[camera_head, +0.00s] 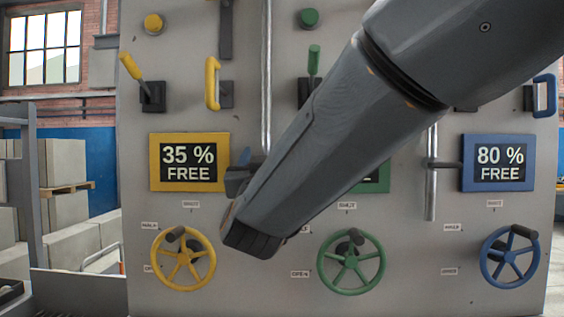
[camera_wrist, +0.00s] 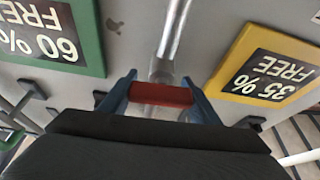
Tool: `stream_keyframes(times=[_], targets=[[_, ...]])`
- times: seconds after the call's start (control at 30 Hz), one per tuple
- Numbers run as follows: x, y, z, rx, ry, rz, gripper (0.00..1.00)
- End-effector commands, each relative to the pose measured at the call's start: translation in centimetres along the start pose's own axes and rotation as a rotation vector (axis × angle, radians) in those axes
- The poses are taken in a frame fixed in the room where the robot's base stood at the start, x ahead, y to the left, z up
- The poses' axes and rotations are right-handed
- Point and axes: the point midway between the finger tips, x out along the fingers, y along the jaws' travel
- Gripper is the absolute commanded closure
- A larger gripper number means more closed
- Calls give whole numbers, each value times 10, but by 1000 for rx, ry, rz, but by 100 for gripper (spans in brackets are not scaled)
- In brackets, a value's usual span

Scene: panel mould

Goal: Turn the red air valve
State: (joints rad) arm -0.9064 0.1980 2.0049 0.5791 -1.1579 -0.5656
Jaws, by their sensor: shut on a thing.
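The red air valve handle (camera_wrist: 162,94) shows in the wrist view as a short red bar between two blue fingers. It sits at a grey fitting on a silver pipe (camera_wrist: 174,30). My gripper (camera_wrist: 160,84) is shut on the red handle, with a finger at each end of the visible bar. In the head view my gripper (camera_head: 240,172) is beside the yellow-framed display, at the silver pipe (camera_head: 266,80). There my arm hides the red handle, so its full length and angle cannot be told.
The yellow-framed display (camera_head: 189,162) reads 35 % FREE, and the blue-framed one (camera_head: 497,163) 80 %. The green-framed display (camera_wrist: 55,35) reads 60 % in the wrist view. Yellow (camera_head: 183,258), green (camera_head: 351,262) and blue (camera_head: 510,256) handwheels stick out below. Levers and handles project above.

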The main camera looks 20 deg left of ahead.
Motion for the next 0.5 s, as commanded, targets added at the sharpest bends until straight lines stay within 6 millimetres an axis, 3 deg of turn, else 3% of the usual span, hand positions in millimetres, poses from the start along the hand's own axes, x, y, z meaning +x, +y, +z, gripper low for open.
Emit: stream_keyframes(times=[0.47, 0.5], targets=[[0, 1, 0, 74, 1, 29, 66], [0, 1, 0, 74, 1, 29, 37]])
